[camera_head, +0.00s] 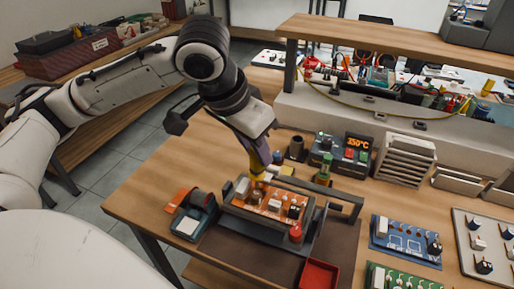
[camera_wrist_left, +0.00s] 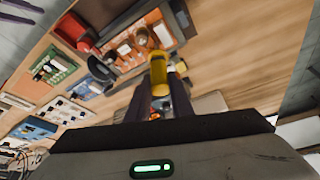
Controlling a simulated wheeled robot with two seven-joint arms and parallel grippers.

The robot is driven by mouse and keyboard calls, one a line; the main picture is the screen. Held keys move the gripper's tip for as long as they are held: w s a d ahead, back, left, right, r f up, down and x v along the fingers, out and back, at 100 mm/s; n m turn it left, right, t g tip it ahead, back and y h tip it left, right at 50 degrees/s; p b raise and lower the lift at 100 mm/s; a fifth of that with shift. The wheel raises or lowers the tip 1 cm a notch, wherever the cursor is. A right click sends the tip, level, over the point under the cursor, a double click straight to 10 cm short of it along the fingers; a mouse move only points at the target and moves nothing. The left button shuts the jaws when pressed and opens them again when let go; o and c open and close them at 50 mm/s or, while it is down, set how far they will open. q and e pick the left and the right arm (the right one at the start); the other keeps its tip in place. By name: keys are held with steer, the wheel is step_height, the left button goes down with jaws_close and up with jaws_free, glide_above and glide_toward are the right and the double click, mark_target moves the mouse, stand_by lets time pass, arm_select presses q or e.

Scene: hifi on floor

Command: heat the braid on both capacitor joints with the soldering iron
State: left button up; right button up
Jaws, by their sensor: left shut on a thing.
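My left gripper (camera_head: 257,152) reaches down over the orange circuit board (camera_head: 272,207) and is shut on the yellow-handled soldering iron (camera_head: 256,168). The iron points down toward the board's left part; it also shows between the fingers in the left wrist view (camera_wrist_left: 158,72). Its tip is too small to tell whether it touches. The board sits in a dark holder (camera_head: 262,220) and carries several parts. A brownish round part (camera_head: 257,196) stands below the iron. I cannot make out the braid or the capacitor joints clearly. My right gripper is not in view.
A soldering station (camera_head: 357,147) at the back reads 350°C. A dark device with a spool (camera_head: 196,212) stands left of the holder, a red tray (camera_head: 319,273) in front. Blue (camera_head: 405,238) and green boards lie to the right. The table's left part is clear.

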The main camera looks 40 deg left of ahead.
arm_select(q)
steer(key=shift+s+f+p, duration=0.1)
steer(key=shift+p, duration=0.35)
stand_by(0.7)
steer(key=shift+f, duration=0.1)
stand_by(2.7)
step_height(320, 180, up, 2)
steer(key=shift+r+p, duration=0.25)
steer(key=shift+p, duration=0.8)
steer(key=shift+r, duration=1.15)
steer(key=shift+w+d+f, duration=0.2)
steer(key=shift+d+f, duration=0.35)
steer(key=shift+f, duration=0.35)
steer(key=shift+w+d+f, duration=0.15)
steer(key=shift+d+f, duration=0.4)
steer(key=shift+f, duration=0.35)
steer(key=shift+f, duration=0.45)
